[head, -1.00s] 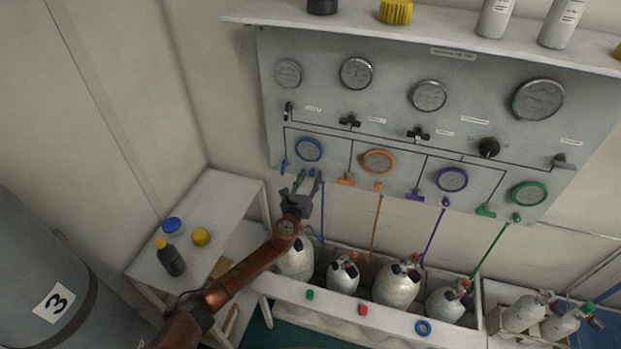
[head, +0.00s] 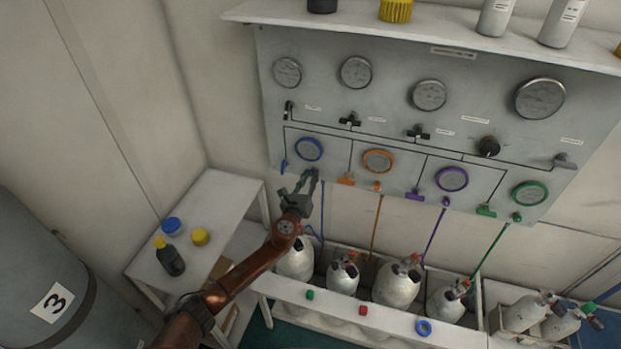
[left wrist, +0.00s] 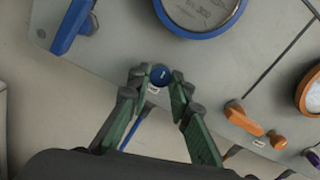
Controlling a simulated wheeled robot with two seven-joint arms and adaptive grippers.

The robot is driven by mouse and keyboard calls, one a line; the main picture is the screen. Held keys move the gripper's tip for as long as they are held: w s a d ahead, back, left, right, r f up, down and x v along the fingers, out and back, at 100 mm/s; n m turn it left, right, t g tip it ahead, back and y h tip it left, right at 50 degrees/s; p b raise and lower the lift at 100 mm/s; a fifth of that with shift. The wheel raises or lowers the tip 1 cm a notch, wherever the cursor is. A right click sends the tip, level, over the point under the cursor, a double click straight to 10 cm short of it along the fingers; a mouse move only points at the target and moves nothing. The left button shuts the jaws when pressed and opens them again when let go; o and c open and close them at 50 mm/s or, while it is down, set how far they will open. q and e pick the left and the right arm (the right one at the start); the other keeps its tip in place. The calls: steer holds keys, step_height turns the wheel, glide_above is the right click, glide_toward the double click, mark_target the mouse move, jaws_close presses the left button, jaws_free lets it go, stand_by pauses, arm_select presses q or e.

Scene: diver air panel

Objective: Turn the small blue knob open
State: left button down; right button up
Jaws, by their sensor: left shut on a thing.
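The small blue knob (left wrist: 160,74) sits on the panel's lower edge, below the blue-rimmed gauge (head: 309,149). A small white label lies just below the knob in the left wrist view. My left gripper (left wrist: 157,78) has its green fingers on both sides of the knob, with the fingertips closed on it. In the head view the left gripper (head: 307,174) reaches up to the panel's lower left, and its fingers mostly hide the knob. My right gripper is out of view.
A larger blue lever (head: 284,167) is left of the knob. An orange lever (head: 346,180) and small orange knob (head: 377,186) are to the right. A blue hose (head: 322,212) hangs below, above several white cylinders. A white side table (head: 215,205) stands at the left.

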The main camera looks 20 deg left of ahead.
arm_select(q)
steer(key=n+b, duration=0.1)
steer(key=n, duration=0.3)
steer(key=shift+f+b, duration=0.1)
steer(key=shift+b, duration=0.2)
steer(key=n+b, duration=0.1)
steer(key=n, duration=0.2)
steer(key=shift+n, duration=0.3)
steer(key=n, duration=1.1)
steer(key=shift+d+r+n, duration=0.1)
steer(key=shift+r+n, duration=0.1)
steer(key=shift+n, duration=0.2)
steer(key=n, duration=0.3)
steer(key=shift+n, duration=0.3)
steer(key=n+p, duration=0.1)
steer(key=n, duration=0.2)
steer(key=shift+n+p, duration=1.25)
steer(key=shift+n, duration=1.35)
